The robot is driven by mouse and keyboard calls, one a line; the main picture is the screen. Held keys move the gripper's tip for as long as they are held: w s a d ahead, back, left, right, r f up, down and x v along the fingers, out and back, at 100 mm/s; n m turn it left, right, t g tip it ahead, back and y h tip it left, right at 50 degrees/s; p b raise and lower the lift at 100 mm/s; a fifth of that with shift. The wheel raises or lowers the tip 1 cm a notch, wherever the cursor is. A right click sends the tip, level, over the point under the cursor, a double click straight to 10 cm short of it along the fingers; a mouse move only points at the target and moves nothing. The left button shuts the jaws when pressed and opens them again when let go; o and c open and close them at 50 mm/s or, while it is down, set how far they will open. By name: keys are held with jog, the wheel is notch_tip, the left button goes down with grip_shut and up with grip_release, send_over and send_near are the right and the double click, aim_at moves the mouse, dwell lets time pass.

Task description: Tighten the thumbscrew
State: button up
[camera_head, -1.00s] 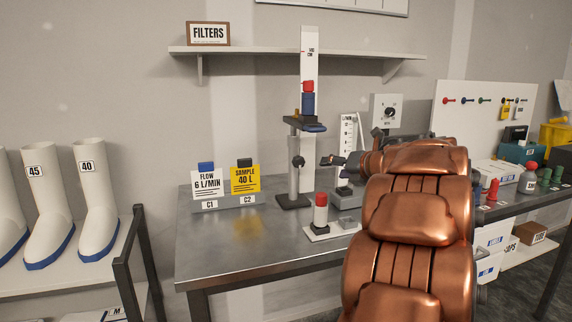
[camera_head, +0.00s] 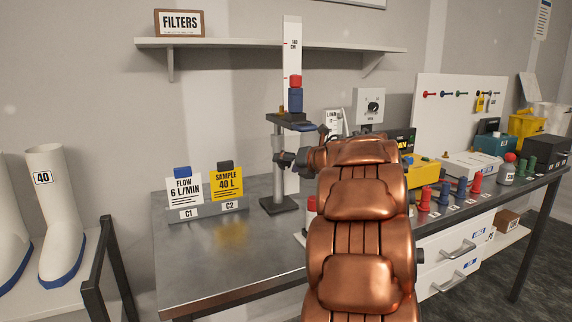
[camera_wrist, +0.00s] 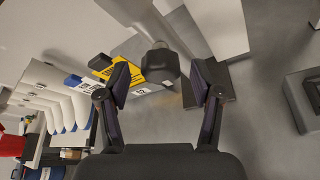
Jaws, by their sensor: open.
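The thumbscrew (camera_wrist: 160,64) is a dark faceted knob on the grey post (camera_head: 278,180) of a stand. In the wrist view it sits ahead of and between my fingertips, with a gap on both sides. My gripper (camera_wrist: 164,82) is open and empty. In the head view my gripper (camera_head: 287,158) is beside the post at mid-height and covers the knob, so I cannot tell how deep the knob is between the fingers. On top of the stand is a dark platform (camera_head: 290,122) bearing a blue and red sampler (camera_head: 295,98).
The steel bench (camera_head: 225,260) has free room at front left. A FLOW card (camera_head: 184,188) and a yellow SAMPLE card (camera_head: 227,185) stand left of the post. A white scale board (camera_head: 292,50) rises behind it. My arm hides part of the bench's middle.

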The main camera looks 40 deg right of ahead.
jog(key=shift+w+f, duration=0.25)
jog(key=shift+w, duration=0.4)
jog(key=shift+d, duration=0.1)
jog(key=shift+c, duration=0.2)
jog(key=c, duration=1.1)
